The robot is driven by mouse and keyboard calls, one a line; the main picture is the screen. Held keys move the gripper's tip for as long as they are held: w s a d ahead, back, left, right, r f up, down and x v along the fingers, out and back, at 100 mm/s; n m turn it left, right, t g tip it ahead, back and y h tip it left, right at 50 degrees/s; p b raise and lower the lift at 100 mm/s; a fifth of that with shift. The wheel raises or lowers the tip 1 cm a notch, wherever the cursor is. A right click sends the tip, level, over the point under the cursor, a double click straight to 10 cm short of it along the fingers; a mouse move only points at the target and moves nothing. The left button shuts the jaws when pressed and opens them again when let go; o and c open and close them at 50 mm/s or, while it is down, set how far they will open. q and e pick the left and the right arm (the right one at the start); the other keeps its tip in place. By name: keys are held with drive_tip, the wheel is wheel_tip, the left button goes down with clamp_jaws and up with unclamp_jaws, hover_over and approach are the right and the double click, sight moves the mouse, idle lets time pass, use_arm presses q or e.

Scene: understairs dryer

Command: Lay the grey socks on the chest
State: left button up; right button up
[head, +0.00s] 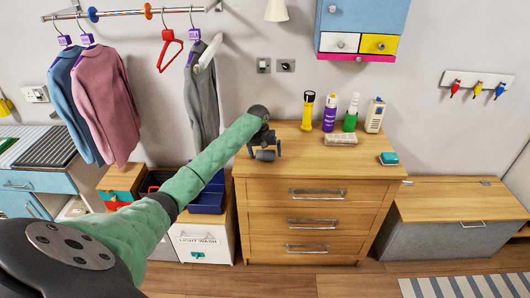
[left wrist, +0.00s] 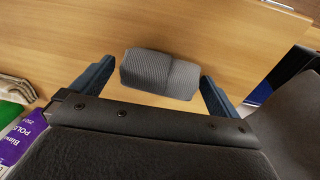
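The grey socks (left wrist: 160,73) are a dark ribbed roll on bare wood in the left wrist view. In the head view the socks (head: 265,155) show small and dark at the left of the wooden chest's top (head: 310,163). My left gripper (head: 265,147) is over that spot. In the left wrist view my left gripper (left wrist: 159,78) has its two blue fingers apart on either side of the socks, with thin gaps at both ends. Whether the socks bear fully on the wood is hard to tell. My right gripper is not in view.
A yellow torch (head: 307,112), purple bottle (head: 329,113), green bottle (head: 351,114), white box (head: 375,115), beige bundle (head: 341,139) and teal item (head: 389,158) stand on the chest's back and right. Its front middle top is clear. Clothes hang left; a low grey bench (head: 455,200) stands right.

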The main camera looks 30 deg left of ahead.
sight(261, 153)
use_arm(q)
drive_tip(key=shift+r, duration=0.1)
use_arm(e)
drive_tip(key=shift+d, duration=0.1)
use_arm(q)
drive_tip(key=shift+r, duration=0.3)
wheel_tip(261, 153, up, 11)
drive_tip(key=s+b, duration=0.1)
drive_tip(key=b, duration=0.2)
drive_tip(key=shift+s+a+r+b, duration=0.15)
drive_tip(key=shift+s+a+b, duration=0.2)
drive_tip(key=shift+a, duration=0.1)
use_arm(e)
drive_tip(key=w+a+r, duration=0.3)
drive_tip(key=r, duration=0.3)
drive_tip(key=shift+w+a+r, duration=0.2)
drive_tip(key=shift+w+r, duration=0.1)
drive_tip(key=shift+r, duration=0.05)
